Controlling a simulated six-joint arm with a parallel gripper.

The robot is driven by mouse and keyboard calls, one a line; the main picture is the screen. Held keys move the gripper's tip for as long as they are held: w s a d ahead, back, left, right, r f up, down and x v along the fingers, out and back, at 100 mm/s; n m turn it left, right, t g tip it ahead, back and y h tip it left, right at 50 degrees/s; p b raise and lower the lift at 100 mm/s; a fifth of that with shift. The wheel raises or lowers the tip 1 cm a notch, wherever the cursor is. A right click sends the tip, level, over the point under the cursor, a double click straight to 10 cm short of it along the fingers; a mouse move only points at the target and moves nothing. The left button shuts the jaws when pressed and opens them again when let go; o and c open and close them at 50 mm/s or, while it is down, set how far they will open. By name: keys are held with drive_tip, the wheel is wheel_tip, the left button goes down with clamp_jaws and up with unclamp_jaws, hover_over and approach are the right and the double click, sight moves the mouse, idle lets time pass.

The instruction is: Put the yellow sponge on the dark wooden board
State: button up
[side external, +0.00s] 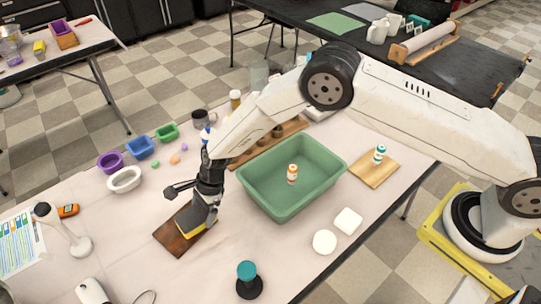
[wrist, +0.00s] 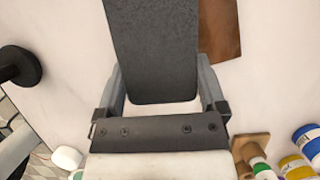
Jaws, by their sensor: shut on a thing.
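The yellow sponge (side external: 197,231) shows as a yellow edge under a dark grey top in the side view. My gripper (side external: 208,196) is shut on it from above. In the wrist view, the sponge's dark grey face (wrist: 152,45) lies between the two fingers of my gripper (wrist: 162,85), and its yellow part is hidden. The dark wooden board (side external: 170,238) lies flat on the table, and the sponge is over its right part. The board also shows at the right of the sponge in the wrist view (wrist: 222,30). Whether the sponge touches the board is hard to tell.
A green tub (side external: 258,200) holding an orange-and-white bottle (side external: 292,174) stands to the right. A white scanner (side external: 68,232) is on the left. A teal-topped black object (side external: 248,280) stands in front. Small coloured bins (side external: 142,148) are behind.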

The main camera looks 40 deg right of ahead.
sight(205, 217)
drive_tip(key=shift+f, duration=1.45)
drive_tip(key=shift+f, duration=0.15)
drive_tip(key=o, duration=0.9)
drive_tip(key=v, duration=1.2)
drive_tip(key=shift+d, duration=0.1)
